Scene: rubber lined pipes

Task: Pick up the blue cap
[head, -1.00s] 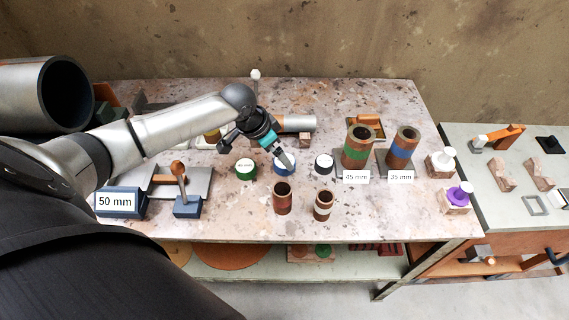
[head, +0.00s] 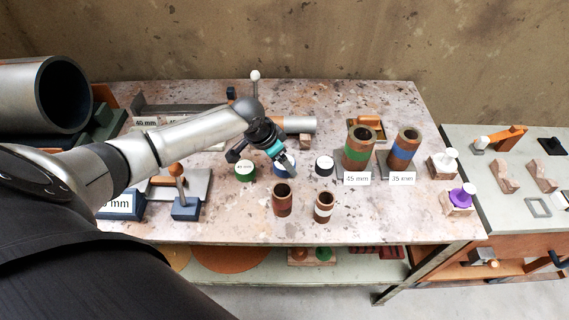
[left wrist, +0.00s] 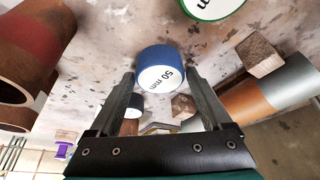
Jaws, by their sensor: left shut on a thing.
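The blue cap (left wrist: 161,67), with a white top marked 50 mm, sits between the fingertips of my left gripper (left wrist: 160,78) in the left wrist view. The gripper is shut on it, a finger on either side. In the head view, the blue cap (head: 279,171) is at the middle of the table, partly hidden by my left gripper (head: 286,168). It appears to be at table level; I cannot tell if it is clear of the surface. My right gripper is not in view.
A green cap (head: 245,170) stands left of the blue cap, a black-and-white cap (head: 324,165) right. Two brown pipes (head: 282,199) (head: 323,206) stand in front. Taller banded pipes (head: 359,148) (head: 403,148) stand further right. A grey pipe (head: 302,125) lies behind.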

